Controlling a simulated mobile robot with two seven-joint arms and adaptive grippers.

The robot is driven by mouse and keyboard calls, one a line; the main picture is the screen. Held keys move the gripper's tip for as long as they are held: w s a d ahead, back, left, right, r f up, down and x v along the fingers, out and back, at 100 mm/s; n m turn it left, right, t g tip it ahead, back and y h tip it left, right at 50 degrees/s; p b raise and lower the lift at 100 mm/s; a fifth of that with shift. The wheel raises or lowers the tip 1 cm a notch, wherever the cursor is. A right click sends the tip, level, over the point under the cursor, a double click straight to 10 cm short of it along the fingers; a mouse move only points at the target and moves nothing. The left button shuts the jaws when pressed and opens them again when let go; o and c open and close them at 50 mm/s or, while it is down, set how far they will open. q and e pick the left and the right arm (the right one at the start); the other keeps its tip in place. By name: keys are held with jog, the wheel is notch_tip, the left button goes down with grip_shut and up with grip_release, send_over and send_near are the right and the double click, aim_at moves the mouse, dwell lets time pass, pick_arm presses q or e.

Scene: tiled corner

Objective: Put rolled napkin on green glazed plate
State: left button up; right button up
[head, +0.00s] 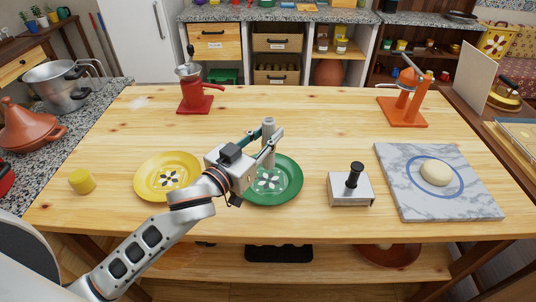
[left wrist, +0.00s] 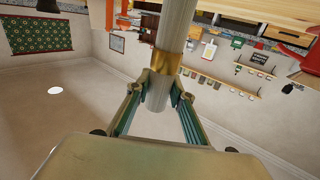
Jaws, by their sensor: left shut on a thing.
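The green glazed plate (head: 288,184) lies on the wooden table, with a white flower pattern in its middle. My left gripper (head: 266,150) is over the plate's far left part in the head view and hides some of it. It is shut on the rolled napkin (head: 268,128), a pale grey upright roll. In the left wrist view the napkin (left wrist: 176,25) stands between the fingers of the gripper (left wrist: 165,84), with a gold band (left wrist: 166,61) around it. I cannot tell whether the napkin's lower end touches the plate. My right gripper is not in view.
A metal block with a black knob (head: 350,190) and a marble board (head: 395,170) with dough are at right. A red grinder (head: 195,95) and an orange press (head: 403,108) stand behind.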

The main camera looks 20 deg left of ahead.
pick_arm(q)
jog(key=shift+f, duration=1.25)
notch_tip(320, 180, down, 3)
jog(key=shift+f+b, duration=0.2)
jog(key=shift+b, duration=0.4)
jog(key=shift+f, duration=0.2)
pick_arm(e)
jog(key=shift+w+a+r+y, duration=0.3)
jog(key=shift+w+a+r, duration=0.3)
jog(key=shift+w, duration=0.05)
pick_arm(q)
jog(key=o, duration=1.1)
jog(key=shift+f, duration=0.1)
jog(key=shift+c, duration=0.2)
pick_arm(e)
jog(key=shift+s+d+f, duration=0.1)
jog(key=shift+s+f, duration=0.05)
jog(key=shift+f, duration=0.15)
